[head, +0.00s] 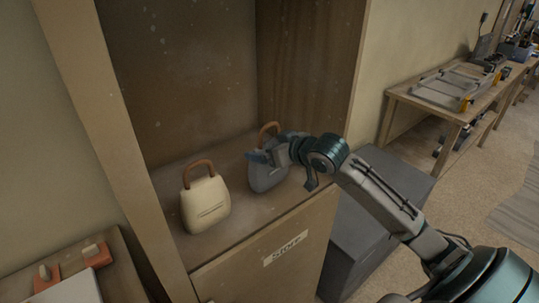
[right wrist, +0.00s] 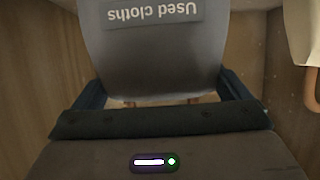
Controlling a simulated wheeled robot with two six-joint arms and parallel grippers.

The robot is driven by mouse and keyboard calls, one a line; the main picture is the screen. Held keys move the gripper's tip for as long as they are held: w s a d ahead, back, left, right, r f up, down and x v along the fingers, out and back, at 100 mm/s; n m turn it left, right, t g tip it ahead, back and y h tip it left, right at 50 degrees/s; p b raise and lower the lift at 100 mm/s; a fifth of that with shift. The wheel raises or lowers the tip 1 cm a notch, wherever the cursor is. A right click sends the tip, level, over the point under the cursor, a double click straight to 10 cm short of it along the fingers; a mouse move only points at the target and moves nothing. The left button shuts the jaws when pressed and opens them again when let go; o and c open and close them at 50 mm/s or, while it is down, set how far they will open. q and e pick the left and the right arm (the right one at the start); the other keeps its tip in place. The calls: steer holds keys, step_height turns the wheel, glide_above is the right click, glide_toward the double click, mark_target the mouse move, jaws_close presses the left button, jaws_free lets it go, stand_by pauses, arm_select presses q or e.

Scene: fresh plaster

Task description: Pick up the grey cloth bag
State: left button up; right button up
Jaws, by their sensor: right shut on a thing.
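The grey cloth bag (head: 266,178) stands in the open cabinet, with its brown handle (head: 268,129) up. My right gripper (head: 268,156) reaches in from the right and is shut on it near the top. In the right wrist view the bag (right wrist: 152,60) fills the space between my two fingers, and an upside-down label (right wrist: 153,11) reads "Used cloths". Only the lower ends of its handle show there. I cannot tell whether the bag's base touches the shelf. My left gripper is not in view.
A cream bag (head: 205,205) with a brown handle stands on the shelf (head: 238,215) to the left of the grey one. Cabinet walls close in the back and right. A grey box (head: 375,215) stands right of the cabinet, and a workbench (head: 440,105) is further right.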

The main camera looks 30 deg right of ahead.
steer(key=shift+s+a+r+b, duration=0.2)
steer(key=shift+r+b, duration=0.05)
steer(key=shift+r, duration=0.15)
steer(key=shift+s+a+r+b, duration=0.15)
steer(key=shift+r+b, duration=0.05)
steer(key=shift+r, duration=0.2)
steer(key=s+a+r+p, duration=0.1)
steer(key=s+a+p, duration=0.8)
steer(key=s, duration=0.3)
steer(key=shift+r+p, duration=0.35)
steer(key=shift+p, duration=0.15)
steer(key=shift+f, duration=0.1)
